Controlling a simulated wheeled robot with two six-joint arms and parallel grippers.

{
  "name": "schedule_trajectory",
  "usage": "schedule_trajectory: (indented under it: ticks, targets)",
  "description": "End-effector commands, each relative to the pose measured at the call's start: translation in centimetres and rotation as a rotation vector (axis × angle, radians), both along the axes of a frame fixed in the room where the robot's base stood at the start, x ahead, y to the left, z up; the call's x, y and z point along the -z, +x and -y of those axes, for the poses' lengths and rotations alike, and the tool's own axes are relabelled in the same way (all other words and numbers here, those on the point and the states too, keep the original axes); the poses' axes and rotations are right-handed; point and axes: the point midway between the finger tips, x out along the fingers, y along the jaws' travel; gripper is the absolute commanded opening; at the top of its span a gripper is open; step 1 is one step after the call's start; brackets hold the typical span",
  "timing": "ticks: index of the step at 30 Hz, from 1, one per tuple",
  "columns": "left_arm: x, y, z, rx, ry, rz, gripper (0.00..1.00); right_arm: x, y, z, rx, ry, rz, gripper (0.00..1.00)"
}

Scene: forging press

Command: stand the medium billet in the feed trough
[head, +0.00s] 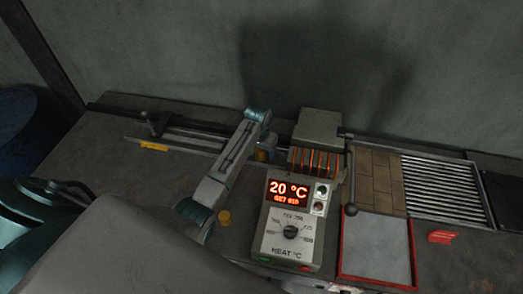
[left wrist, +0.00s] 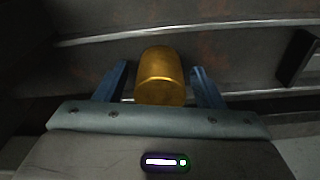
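In the head view my left arm reaches over the bench, and my left gripper (head: 262,145) is at its far end, left of the heater, mostly hidden by its own wrist. In the left wrist view a brass-coloured cylindrical billet (left wrist: 161,76) sits between the two blue fingers of the left gripper (left wrist: 160,72). A gap shows on each side of it, so the gripper is open around it. The billet shows partly below the wrist in the head view (head: 262,155). The long railed trough (head: 195,138) runs along the back left. My right gripper is not in view.
A second brass piece (head: 224,218) stands on the bench beside my forearm. The heater (head: 318,140) with glowing slots and the control box (head: 289,240) reading 20 °C stand to the right. Beyond are a red-framed plate (head: 377,250) and a slatted rack (head: 445,188).

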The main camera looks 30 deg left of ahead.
Motion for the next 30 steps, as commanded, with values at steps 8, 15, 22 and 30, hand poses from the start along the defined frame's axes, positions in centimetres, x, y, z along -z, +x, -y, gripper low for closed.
schedule_trajectory:
  ticks: [8,15,22,30]
  targets:
    - [-1.0,0.0,0.0,0.0,0.0,0.003,0.63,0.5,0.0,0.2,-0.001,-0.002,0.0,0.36]
    - [-5.6,-0.5,0.0,0.0,0.001,0.007,0.63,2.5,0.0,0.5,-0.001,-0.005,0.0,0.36]
    - [-10.0,-1.2,0.1,0.001,0.0,0.005,0.63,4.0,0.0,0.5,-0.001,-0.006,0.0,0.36]
    - [-12.1,-1.5,0.1,0.0,0.0,0.0,0.63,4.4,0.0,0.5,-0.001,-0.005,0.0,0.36]
